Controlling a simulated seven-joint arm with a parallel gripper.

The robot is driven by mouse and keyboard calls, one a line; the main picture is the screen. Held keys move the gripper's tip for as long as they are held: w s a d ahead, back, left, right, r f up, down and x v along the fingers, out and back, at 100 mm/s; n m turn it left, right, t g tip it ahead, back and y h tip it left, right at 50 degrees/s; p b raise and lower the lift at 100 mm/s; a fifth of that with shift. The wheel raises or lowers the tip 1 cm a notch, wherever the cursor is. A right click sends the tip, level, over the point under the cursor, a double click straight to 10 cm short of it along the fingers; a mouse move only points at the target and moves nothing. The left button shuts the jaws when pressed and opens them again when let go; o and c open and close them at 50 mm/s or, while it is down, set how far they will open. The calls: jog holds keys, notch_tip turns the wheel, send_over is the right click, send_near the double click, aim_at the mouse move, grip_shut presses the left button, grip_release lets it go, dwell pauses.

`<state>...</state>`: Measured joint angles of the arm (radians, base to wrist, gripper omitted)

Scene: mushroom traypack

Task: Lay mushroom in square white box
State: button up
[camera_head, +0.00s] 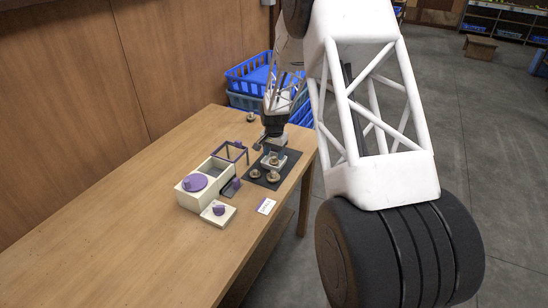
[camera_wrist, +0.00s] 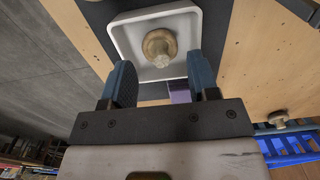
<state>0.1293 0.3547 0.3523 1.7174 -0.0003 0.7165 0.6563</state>
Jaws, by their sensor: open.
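The square white box (camera_wrist: 123,40) sits on a dark mat, and a brown mushroom (camera_wrist: 158,45) with a pale stem facing the camera lies inside it. The box also shows in the head view (camera_head: 283,165), partly under my gripper, with the mushroom (camera_head: 273,160) in it. My gripper (camera_wrist: 161,72) is open above the box, one blue-black finger on each side of the mushroom in the wrist view. Nothing shows held between the fingers. Two more mushrooms, one on the left (camera_head: 255,173) and one on the right (camera_head: 273,177), lie on the mat in front of the box.
Another mushroom (camera_head: 250,117) lies alone near the table's back edge. Blue crates (camera_head: 246,76) are behind. The table's near left is clear.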

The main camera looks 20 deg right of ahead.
aim_at(274, 158)
notch_tip(274, 158, up, 10)
jog(key=shift+r, duration=0.25)
dwell(0.7)
jog(key=s+a+r+n+t, duration=0.1)
jog(key=s+a+r+n, duration=0.15)
jog(key=s+r, duration=0.8)
jog(key=s+a+r+n, duration=0.2)
jog(key=s+a+r, duration=0.35)
jog(key=s, duration=0.85)
jog(key=s+a+r+n+t, duration=0.1)
jog(key=s+n, duration=0.3)
jog(key=s, duration=2.3)
jog(key=shift+s+a+r+t, duration=0.2)
jog(key=shift+a+r+t, duration=0.1)
jog(key=shift+a+r, duration=0.35)
